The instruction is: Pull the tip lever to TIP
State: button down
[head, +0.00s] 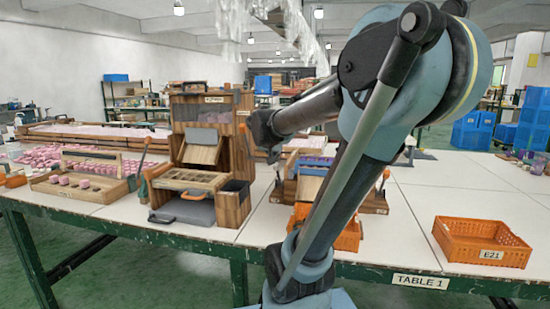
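A wooden machine (177,122) with a sloped chute, a slotted tray and a grey drawer front stands on the table left of centre. A thin lever (143,156) leans up at its left side. Another thin lever (247,143) with an orange end stands at its right side. I cannot tell which is the tip lever, and no TIP mark is legible. My gripper (262,132) is dark and small, at the end of my forearm, close to the right lever in the picture. Whether it touches the lever, and whether its fingers are open or shut, I cannot tell.
The white table (415,215) has free room at the right, around an orange crate (482,243) marked E21. A wooden tray (85,186) with pink pieces lies left of the machine. Another wooden fixture (308,172) and an orange crate (348,236) are partly hidden behind my arm.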

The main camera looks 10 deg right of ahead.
jog(key=shift+s+f, duration=0.25)
jog(key=shift+f, duration=0.05)
jog(key=w+d+r, duration=0.1)
jog(key=w+r, duration=0.2)
jog(key=v, duration=0.9)
jog(key=shift+s, duration=0.35)
jog(key=shift+f, duration=0.1)
